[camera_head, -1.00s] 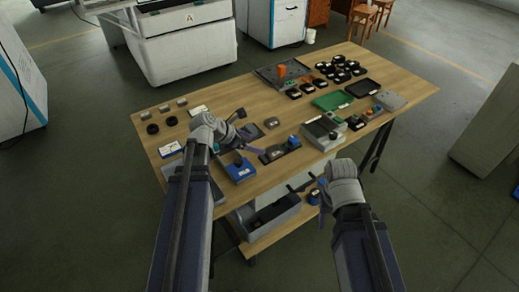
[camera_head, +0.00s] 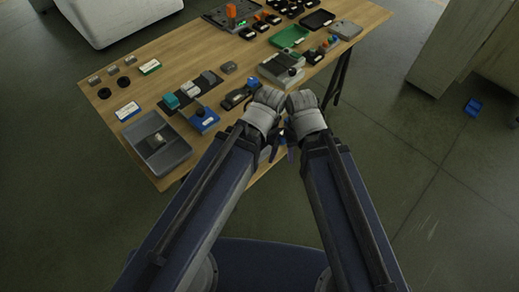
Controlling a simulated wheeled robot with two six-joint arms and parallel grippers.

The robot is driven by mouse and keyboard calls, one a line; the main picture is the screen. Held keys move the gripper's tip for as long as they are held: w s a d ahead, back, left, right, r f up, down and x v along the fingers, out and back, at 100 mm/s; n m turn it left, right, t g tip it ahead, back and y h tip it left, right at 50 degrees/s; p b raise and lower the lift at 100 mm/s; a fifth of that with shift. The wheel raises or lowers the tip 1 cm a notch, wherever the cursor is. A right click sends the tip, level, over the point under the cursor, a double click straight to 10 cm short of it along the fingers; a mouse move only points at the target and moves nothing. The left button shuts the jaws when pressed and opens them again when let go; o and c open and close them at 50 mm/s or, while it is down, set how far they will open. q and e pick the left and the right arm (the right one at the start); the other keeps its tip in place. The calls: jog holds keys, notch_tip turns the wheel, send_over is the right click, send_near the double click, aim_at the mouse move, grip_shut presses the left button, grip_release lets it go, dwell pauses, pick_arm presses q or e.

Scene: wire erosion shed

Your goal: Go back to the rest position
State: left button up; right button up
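My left gripper (camera_head: 272,150) and my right gripper (camera_head: 288,142) are close together at the front edge of the wooden workbench (camera_head: 220,68), in the lower middle of the view. The pale grey wrists hide most of the fingers, so I cannot tell whether either gripper is open or shut. No held object is clearly visible in either one. Both arms reach up from the bottom of the view, the left one slanting to the right.
A grey tray (camera_head: 180,154) lies at the bench's near left corner, beside a blue box (camera_head: 204,122). A grey device (camera_head: 278,72) stands beyond my grippers. Green (camera_head: 287,38) and black (camera_head: 318,20) trays lie farther back. A blue object (camera_head: 472,107) is on the floor at right.

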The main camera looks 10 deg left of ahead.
pick_arm(q)
notch_tip(320, 180, up, 5)
jog(key=p, duration=0.5)
jog(key=shift+r, duration=0.2)
pick_arm(e)
notch_tip(320, 180, up, 5)
jog(key=shift+r, duration=0.2)
pick_arm(q)
jog(key=shift+a, duration=0.1)
pick_arm(e)
jog(key=shift+a, duration=0.1)
dwell(0.5)
